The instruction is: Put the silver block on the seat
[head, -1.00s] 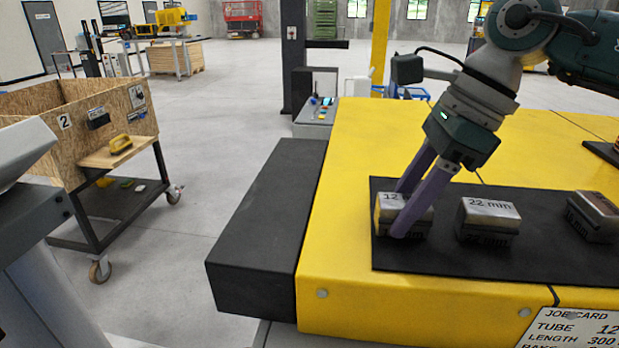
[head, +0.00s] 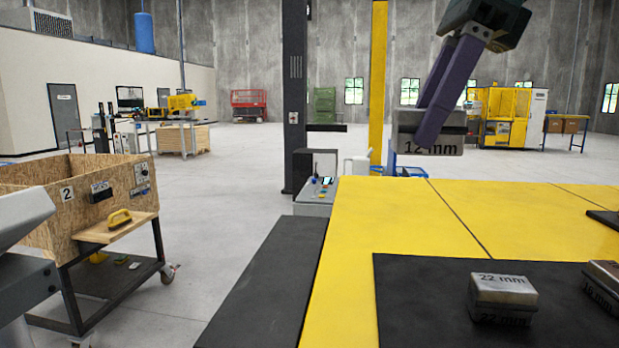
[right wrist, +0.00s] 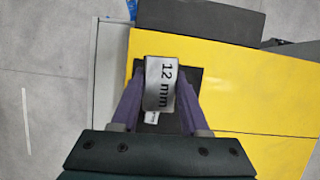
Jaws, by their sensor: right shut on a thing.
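The silver block marked 12 mm (head: 440,147) is held in the air above the far part of the yellow table. My right gripper (head: 428,125) is shut on it, its purple fingers pointing down. In the right wrist view, the block (right wrist: 160,84) sits between the two fingers (right wrist: 160,95), its 12 mm label facing the camera. A block marked 22 mm (head: 502,290) stands on the black mat (head: 420,300). Another block (head: 605,285) is cut off at the right edge. I cannot tell which surface is the seat. My left gripper is not in view.
The yellow table (head: 390,215) has clear room behind the mat. A dark slab (head: 265,290) runs along its left side. A wooden cart (head: 75,190) stands at left. A dark post (head: 295,100) and yellow post (head: 379,80) rise behind the table.

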